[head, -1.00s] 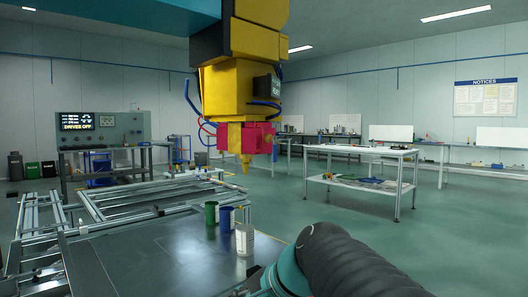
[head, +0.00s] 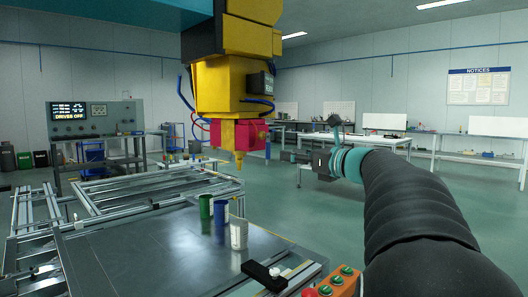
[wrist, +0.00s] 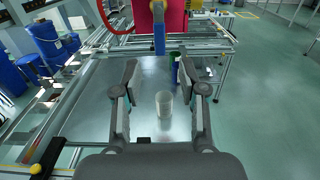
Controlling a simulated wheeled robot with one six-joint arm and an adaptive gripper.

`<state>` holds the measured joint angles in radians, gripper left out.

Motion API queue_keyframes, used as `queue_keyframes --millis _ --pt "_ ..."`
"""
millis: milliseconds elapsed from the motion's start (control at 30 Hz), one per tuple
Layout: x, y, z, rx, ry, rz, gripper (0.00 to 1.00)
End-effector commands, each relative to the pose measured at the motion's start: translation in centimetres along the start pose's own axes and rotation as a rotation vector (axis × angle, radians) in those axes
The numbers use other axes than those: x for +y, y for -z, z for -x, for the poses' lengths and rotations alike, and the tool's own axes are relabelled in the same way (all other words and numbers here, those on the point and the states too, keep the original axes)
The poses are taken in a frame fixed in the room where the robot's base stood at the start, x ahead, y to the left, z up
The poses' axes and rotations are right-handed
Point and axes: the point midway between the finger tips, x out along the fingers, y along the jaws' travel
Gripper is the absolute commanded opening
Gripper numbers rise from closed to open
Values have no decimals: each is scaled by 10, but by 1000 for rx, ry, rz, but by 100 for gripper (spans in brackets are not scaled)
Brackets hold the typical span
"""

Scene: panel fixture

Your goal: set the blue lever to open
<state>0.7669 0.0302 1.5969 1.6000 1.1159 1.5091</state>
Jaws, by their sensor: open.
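The blue lever (head: 268,147) hangs straight down at the right side of the red block (head: 246,133) under the yellow machine head. It also shows at the top centre of the wrist view (wrist: 159,32), in front of the red block. My gripper (head: 287,156) is just right of the lever in the head view, pointing left at about the height of its lower end. In the wrist view my gripper (wrist: 159,74) is open and empty. The lever lies ahead of the gap between the fingers, apart from both. I see no open mark on the lever.
Green (head: 205,206), blue (head: 221,212) and white (head: 239,233) cups stand on the metal table (head: 150,255) below the machine head. A pointed yellow nozzle (head: 239,160) hangs near the lever. An orange button box (head: 342,284) sits at the front edge. Open floor lies right.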

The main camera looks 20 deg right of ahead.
Motion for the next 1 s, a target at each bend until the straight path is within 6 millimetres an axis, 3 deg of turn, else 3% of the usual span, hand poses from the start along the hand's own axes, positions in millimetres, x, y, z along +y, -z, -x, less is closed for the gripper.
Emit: queue_keyframes --millis 300,500,967,1000 --pt "1 0 -60 2 -3 0 42" --pt "1 0 -85 1 -2 1 42" --pt "1 1 -95 1 0 2 42" --pt "1 1 -95 1 0 2 32"
